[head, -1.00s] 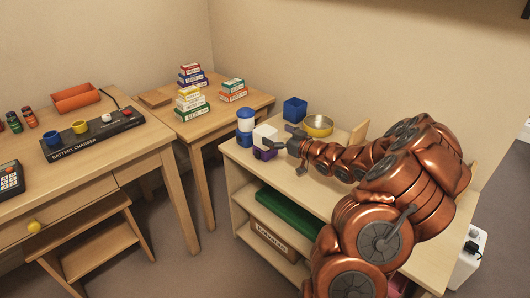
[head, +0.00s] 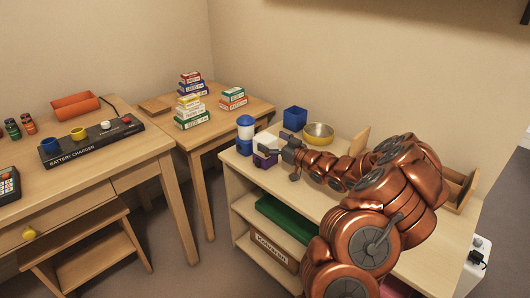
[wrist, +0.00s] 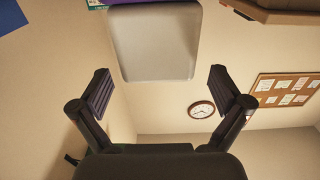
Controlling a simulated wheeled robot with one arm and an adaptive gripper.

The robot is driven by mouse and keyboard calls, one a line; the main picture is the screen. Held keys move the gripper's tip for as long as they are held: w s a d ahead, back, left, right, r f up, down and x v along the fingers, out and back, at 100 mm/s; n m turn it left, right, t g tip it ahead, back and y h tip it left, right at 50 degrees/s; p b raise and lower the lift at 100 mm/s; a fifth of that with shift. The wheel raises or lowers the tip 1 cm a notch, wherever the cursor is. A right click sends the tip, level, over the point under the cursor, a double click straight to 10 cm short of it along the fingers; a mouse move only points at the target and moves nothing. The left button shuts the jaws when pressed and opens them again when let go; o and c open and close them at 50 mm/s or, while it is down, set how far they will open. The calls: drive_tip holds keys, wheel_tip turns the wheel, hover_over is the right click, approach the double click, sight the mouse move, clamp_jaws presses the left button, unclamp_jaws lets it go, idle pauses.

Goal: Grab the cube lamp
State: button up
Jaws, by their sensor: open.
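The cube lamp, a white rounded cube (head: 264,140), stands near the left end of the shelf unit's top in the head view. In the wrist view its pale face (wrist: 155,42) shows at the upper middle, ahead of the fingers. My gripper (head: 277,144) is at the right side of the lamp in the head view, partly covering it. In the wrist view my gripper (wrist: 160,92) is open, with its two dark fingers spread wide and nothing held. I cannot tell whether the fingertips reach past the lamp's near face.
A blue-and-white canister (head: 246,130) stands close to the lamp's left. A small purple object (head: 263,161) sits in front of it. A blue cube-shaped container (head: 295,118) and a gold bowl (head: 319,131) stand behind and right. The shelf unit (head: 238,175) has its left edge nearby.

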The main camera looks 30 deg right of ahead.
sight(266, 137)
drive_tip(key=shift+x, duration=1.6)
drive_tip(key=c, duration=1.9)
drive_tip(key=shift+d, duration=0.1)
